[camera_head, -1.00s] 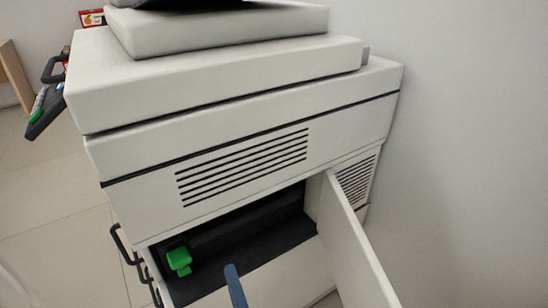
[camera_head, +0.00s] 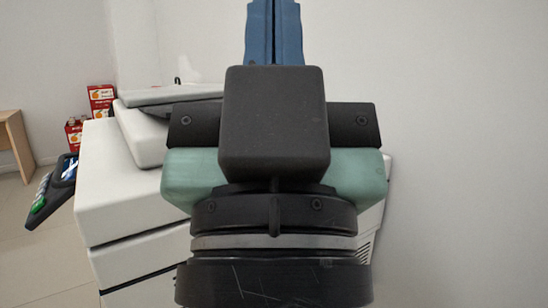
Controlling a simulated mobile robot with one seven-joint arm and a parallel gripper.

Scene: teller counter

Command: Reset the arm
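My gripper (camera_head: 274,8) is raised upright in front of the camera, in the middle of the picture. Its two blue fingers point up and lie side by side with only a thin dark seam between them. It looks shut, and nothing shows between the fingers. The tips run to the top edge of the picture. The gripper's dark body and teal sides cover much of the view.
A white copier (camera_head: 125,200) stands behind my gripper, its opened front compartment and door hidden or out of view. A dark control panel (camera_head: 58,186) juts from its left. Red boxes (camera_head: 101,98) and a wooden table (camera_head: 14,146) lie beyond. A bare wall fills the right.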

